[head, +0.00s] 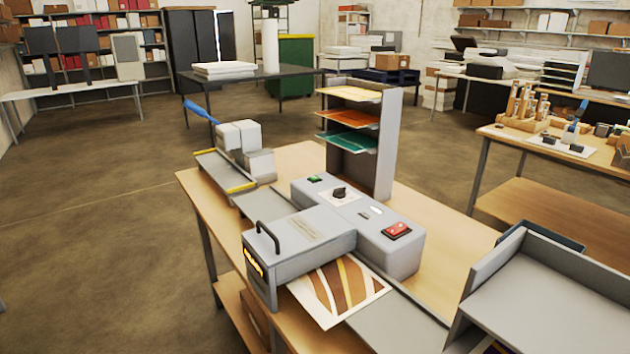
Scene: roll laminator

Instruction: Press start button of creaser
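A grey machine (300,240) stands on the wooden table in the middle of the head view. It has a box with a black handle and a lit yellow display on its front end. Its control box (395,258) carries a small green button (315,179), a black knob (339,193) on a white plate and a red switch (397,230). No label here reads clearly as creaser. A print (338,290) with brown and yellow stripes lies under the machine's front side. Neither of my grippers is in view.
Behind the machine stand a unit with a blue lever (201,111) and a grey rack (383,150) of coloured sheets. A large grey tray (560,300) is at the lower right. Another wooden table (550,207) with tools stands at the right. The floor at left is clear.

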